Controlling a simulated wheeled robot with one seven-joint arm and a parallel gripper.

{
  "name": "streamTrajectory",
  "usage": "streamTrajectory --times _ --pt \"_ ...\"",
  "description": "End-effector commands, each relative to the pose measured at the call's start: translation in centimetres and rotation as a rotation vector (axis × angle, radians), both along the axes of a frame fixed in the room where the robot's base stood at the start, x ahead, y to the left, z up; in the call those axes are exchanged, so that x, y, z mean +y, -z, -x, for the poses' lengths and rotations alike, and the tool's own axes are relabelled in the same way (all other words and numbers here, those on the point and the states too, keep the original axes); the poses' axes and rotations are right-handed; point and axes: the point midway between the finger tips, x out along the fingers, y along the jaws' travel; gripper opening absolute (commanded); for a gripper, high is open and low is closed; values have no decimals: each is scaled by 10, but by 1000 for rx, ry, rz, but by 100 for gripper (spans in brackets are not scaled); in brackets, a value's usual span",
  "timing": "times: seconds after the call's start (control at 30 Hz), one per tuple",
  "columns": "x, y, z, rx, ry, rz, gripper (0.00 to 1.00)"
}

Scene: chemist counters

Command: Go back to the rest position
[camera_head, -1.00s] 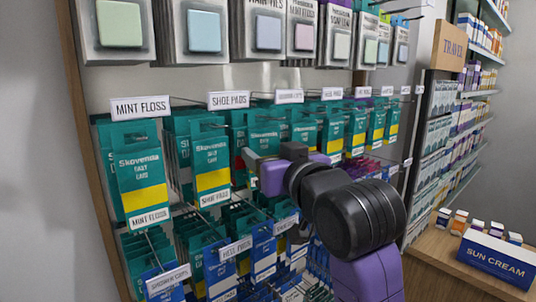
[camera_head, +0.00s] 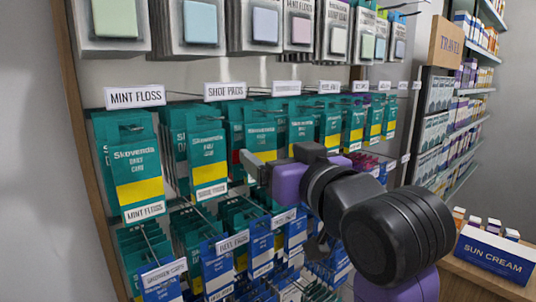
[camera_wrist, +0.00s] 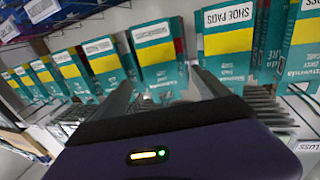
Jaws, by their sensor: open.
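My gripper (camera_head: 250,166) is in front of the hanging rack in the head view, near the teal and yellow packets to the right of the shoe pads packets (camera_head: 208,160). In the wrist view my gripper's two fingers (camera_wrist: 160,90) stand apart with nothing held between them. Teal packets with yellow bands (camera_wrist: 153,55) hang just beyond the fingertips. I cannot tell whether a finger touches a packet. My purple wrist and dark arm links hide part of the rack's middle and lower right.
Mint floss packets (camera_head: 136,170) hang at the left. Blue and teal packets hang on the row below. A blue sun cream box (camera_head: 494,256) stands on a wooden counter (camera_head: 466,284) at the lower right. Stocked shelves line the right wall.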

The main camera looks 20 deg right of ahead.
Motion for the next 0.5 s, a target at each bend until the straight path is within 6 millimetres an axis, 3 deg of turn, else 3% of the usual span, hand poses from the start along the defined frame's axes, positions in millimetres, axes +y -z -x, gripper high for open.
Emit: streamTrajectory --times 0.2,0.37,0.5 --pt "-1 0 24 -1 0 0 85" --pt "-2 -1 27 -3 0 1 85" --pt "-1 -16 27 -67 -3 3 85"
